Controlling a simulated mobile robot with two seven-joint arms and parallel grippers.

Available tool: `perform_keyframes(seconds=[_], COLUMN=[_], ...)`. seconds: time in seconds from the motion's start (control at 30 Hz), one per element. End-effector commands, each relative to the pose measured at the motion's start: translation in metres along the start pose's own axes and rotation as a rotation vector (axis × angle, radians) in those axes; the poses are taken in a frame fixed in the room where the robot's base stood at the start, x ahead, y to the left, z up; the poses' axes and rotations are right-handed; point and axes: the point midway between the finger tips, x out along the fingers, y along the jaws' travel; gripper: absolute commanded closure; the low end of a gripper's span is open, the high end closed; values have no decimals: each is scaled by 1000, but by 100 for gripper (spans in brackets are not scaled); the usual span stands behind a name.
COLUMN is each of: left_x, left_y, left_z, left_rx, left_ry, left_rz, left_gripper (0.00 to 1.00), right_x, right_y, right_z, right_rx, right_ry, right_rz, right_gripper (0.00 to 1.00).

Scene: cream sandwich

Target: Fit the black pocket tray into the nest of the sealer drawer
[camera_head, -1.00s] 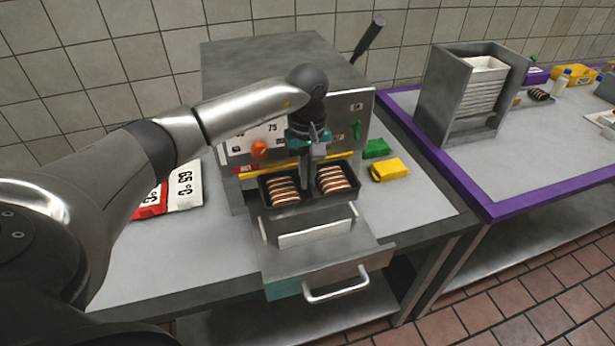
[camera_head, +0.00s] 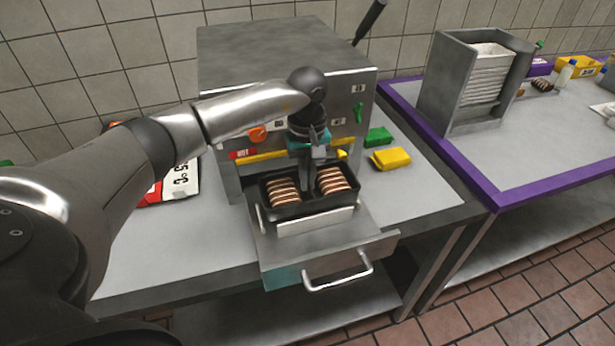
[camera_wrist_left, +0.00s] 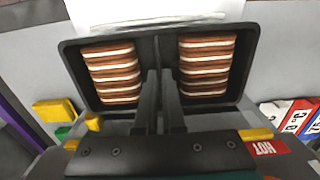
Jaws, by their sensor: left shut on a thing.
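The black pocket tray (camera_head: 300,210) has two pockets, each with a row of brown-and-white sandwich cookies. My left gripper (camera_head: 307,183) is shut on the divider between the pockets, as the left wrist view of the tray (camera_wrist_left: 72,72) also shows. The tray looks roughly level over the back part of the open sealer drawer (camera_head: 325,247), just behind a pale plate (camera_head: 317,222). The tray hides the nest. I cannot tell whether the tray rests in it or hangs just above it. My right gripper is not in view.
The sealer (camera_head: 285,60) stands close behind the tray. Yellow (camera_head: 390,159) and green (camera_head: 377,137) blocks lie to its right, and red and white temperature cards (camera_head: 180,182) to its left. The drawer handle (camera_head: 338,280) faces front. A rack (camera_head: 470,80) stands on the purple-edged table.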

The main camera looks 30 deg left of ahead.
Motion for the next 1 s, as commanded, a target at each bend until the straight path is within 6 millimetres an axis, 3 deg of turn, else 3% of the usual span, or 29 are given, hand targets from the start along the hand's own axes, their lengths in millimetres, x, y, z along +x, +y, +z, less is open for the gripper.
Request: perform_keyframes(seconds=[1.0], left_x=[47], left_y=[0], left_z=[0], left_rx=[-1], left_ry=[0], left_rz=[1], left_gripper=[100], right_x=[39], right_y=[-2], right_z=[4], right_rx=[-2], right_ry=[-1], right_rz=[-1], right_gripper=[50])
